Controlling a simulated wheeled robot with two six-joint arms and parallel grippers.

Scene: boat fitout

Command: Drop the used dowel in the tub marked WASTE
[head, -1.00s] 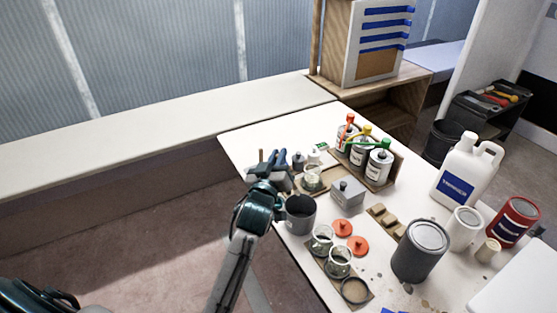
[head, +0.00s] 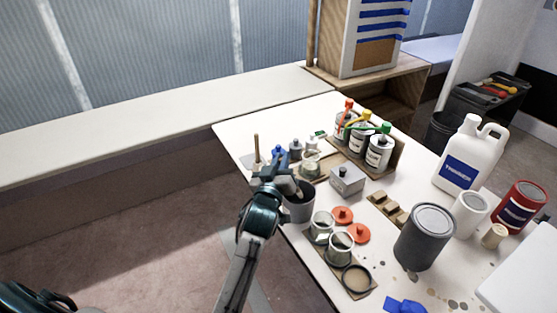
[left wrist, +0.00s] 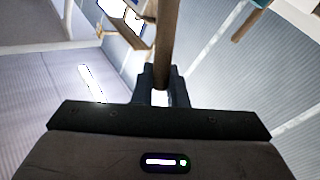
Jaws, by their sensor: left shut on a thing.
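My left gripper (head: 276,180) is shut on a wooden dowel (left wrist: 165,45), seen in the left wrist view as a brown stick between the two fingers. In the head view the gripper is at the table's near left edge, beside the rim of a dark grey tub (head: 301,208). The held dowel is mostly hidden there by the gripper and hard to make out. I can read no WASTE mark on the tub from this side. My right gripper is not in view.
Another thin stick (head: 256,147) stands upright behind the gripper. Glass jars (head: 340,243), red lids (head: 343,215), a grey tin (head: 347,180) and capped bottles (head: 380,152) crowd the table to the right. A large dark can (head: 424,238) and white jug (head: 469,158) stand farther right.

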